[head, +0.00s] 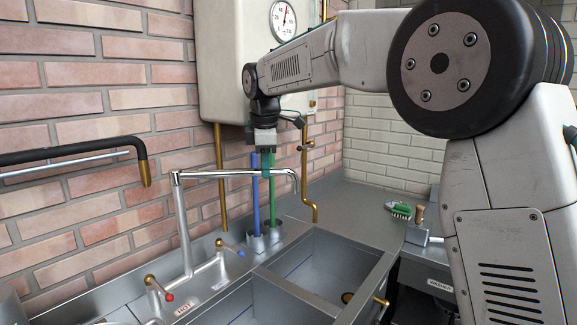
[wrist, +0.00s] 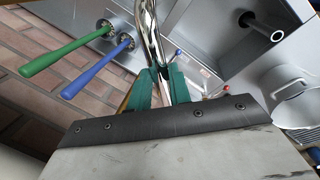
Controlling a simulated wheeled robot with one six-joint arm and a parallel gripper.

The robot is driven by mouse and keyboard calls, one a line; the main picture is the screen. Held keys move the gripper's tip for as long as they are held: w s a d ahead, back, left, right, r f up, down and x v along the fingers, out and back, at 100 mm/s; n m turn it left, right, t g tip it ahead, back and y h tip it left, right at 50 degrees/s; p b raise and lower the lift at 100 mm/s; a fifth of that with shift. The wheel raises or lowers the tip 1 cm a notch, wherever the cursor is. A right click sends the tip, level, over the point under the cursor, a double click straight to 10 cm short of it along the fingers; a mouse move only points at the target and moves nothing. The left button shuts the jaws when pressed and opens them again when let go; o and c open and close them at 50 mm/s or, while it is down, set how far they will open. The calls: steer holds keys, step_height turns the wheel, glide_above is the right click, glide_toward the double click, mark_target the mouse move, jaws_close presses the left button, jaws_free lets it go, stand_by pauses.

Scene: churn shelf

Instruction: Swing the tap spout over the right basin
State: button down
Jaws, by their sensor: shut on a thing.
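The chrome tap spout (head: 225,174) runs from its upright pipe (head: 183,225) to the right, and its bent end hangs at the right. My gripper (head: 267,168) comes down from above and is shut on the spout near its outer end. In the wrist view the teal fingers (wrist: 161,88) stand on either side of the spout (wrist: 150,35). The right basin (head: 330,262) and left basin (head: 262,305) lie side by side in the steel sink. I cannot tell exactly which part of the sink lies below the spout's end.
A blue-handled brush (head: 255,200) and a green-handled brush (head: 272,200) stand in holders close by the spout. Red (head: 158,288) and blue (head: 228,246) tap handles are at the back. A black pipe (head: 70,152) juts at left; a white boiler (head: 232,60) hangs above. A small green brush (head: 398,209) lies right.

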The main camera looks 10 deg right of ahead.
steer(key=shift+w, duration=0.25)
steer(key=c, duration=1.3)
jaws_free()
steer(key=shift+a, duration=0.15)
